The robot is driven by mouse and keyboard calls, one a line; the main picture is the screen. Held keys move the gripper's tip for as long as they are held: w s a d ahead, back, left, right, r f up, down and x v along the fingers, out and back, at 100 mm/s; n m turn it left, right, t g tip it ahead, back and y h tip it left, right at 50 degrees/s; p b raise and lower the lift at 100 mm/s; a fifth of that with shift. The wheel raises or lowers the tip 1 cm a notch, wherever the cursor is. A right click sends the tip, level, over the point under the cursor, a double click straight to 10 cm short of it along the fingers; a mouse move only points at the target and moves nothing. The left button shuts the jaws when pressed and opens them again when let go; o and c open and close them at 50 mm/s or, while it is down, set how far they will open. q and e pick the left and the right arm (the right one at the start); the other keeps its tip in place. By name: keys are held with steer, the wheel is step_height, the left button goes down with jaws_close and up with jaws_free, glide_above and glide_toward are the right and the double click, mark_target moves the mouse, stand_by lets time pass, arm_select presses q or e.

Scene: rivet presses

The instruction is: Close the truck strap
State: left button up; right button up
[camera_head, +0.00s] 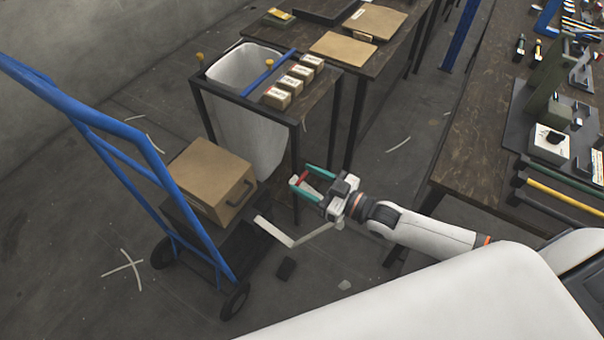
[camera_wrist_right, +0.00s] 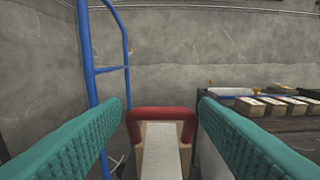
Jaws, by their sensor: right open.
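The blue hand truck (camera_head: 160,165) stands at left, its wheels on the floor. A brown box (camera_head: 212,180) with a dark handle sits on its dark base. A pale strap (camera_head: 278,233) runs out from the truck's base, bends and passes toward my right gripper. My right gripper (camera_head: 306,181) is open, its teal fingers to either side of a red handle. In the right wrist view the red handle (camera_wrist_right: 162,114) and pale strip (camera_wrist_right: 162,155) lie between the open fingers; I cannot tell if they touch. The truck's blue frame (camera_wrist_right: 87,60) shows at left there. My left gripper is not in view.
A dark table (camera_head: 318,88) with small boxes (camera_head: 290,80) and a white bin (camera_head: 245,75) stands behind the truck. A workbench (camera_head: 470,150) with tools and presses is at right. Small dark and pale pieces lie on the floor below the gripper.

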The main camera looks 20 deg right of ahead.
steer(key=shift+x, duration=1)
